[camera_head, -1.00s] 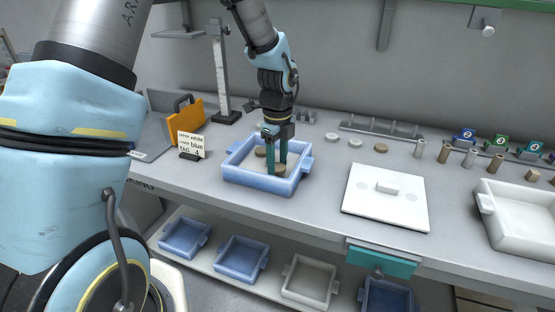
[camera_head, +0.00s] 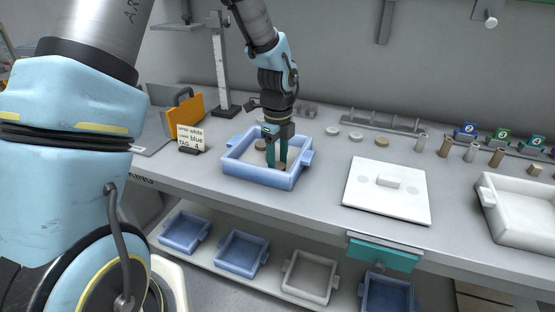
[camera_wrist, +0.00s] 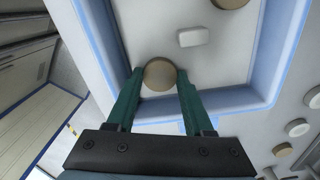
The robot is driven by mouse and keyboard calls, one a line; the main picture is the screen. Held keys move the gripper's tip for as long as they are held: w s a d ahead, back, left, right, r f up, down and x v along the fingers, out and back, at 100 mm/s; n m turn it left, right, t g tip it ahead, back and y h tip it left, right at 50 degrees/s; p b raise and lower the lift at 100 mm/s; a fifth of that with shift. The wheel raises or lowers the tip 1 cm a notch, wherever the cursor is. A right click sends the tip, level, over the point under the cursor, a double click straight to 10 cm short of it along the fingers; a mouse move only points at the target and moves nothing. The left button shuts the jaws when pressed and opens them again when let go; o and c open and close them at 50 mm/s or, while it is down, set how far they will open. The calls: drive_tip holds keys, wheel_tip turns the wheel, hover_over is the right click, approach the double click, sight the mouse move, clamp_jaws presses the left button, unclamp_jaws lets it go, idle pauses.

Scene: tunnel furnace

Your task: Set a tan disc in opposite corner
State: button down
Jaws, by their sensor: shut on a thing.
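The blue tray (camera_head: 238,170) stands on the bench with my gripper (camera_head: 277,163) reaching down into it. In the wrist view my gripper (camera_wrist: 160,80) is shut on a tan disc (camera_wrist: 160,73), its green fingers on either side. The disc is inside the tray, near the wall closest to the wrist; I cannot tell whether it touches the floor. A second tan disc (camera_wrist: 230,3) lies at the far side of the tray, cut by the picture edge. A small white block (camera_wrist: 192,37) lies between them.
A white lid (camera_head: 387,192) lies right of the tray, and a white tray (camera_head: 525,213) stands farther right. A label card (camera_head: 190,137) stands at left. Loose white and tan discs (camera_head: 356,135) lie behind. Blue and grey trays (camera_head: 241,251) sit on the shelf below.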

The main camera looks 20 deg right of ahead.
drive_tip(key=shift+c, duration=1)
unclamp_jaws()
wheel_tip(320, 180, up, 11)
drive_tip(key=b, duration=0.1)
drive_tip(key=shift+b, duration=0.35)
drive_tip(key=shift+f, duration=0.1)
drive_tip(key=a+n, duration=0.2)
drive_tip(key=w+a+n, duration=0.1)
drive_tip(key=a+n, duration=0.1)
drive_tip(key=a, duration=0.1)
drive_tip(key=a+n, duration=0.2)
drive_tip(key=a, duration=0.1)
drive_tip(key=shift+w+f+n, duration=0.3)
drive_tip(key=s+a+f+n, duration=0.1)
drive_tip(key=s+a+n, duration=0.1)
drive_tip(key=a+n, duration=0.9)
drive_tip(key=s+a+f+n+t, duration=0.1)
drive_tip(key=s+a+n, duration=0.2)
drive_tip(key=a+n, duration=0.8)
drive_tip(key=shift+s+f+t, duration=0.25)
drive_tip(key=shift+s+t, duration=0.05)
drive_tip(key=shift+s, duration=0.05)
